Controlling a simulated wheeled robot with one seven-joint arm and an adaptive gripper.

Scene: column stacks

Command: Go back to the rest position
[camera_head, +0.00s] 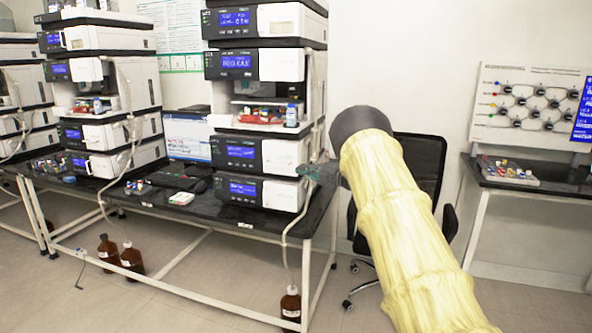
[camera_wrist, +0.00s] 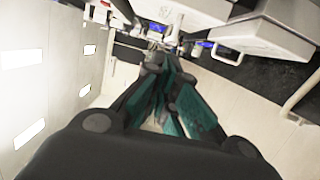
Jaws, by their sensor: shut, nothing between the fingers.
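My arm, in a pale yellow sleeve with a dark grey joint, rises from the lower right in the head view and ends in front of the wall and chair. My gripper (camera_wrist: 157,62) shows in the wrist view as dark linkages with teal pads that converge at the tips. It is shut, with nothing held. In the head view, a small teal-grey part at the right side of the near column stack (camera_head: 268,65) seems to be my gripper (camera_head: 310,172). The arm hides most of the wrist. I cannot tell whether it touches the stack.
A black-topped bench (camera_head: 255,218) carries the near stack and another stack (camera_head: 105,85). An office chair (camera_head: 422,165) stands behind my arm. A right-hand table (camera_head: 520,181) holds small coloured items. Brown bottles (camera_head: 132,259) stand on the floor. The floor in front is open.

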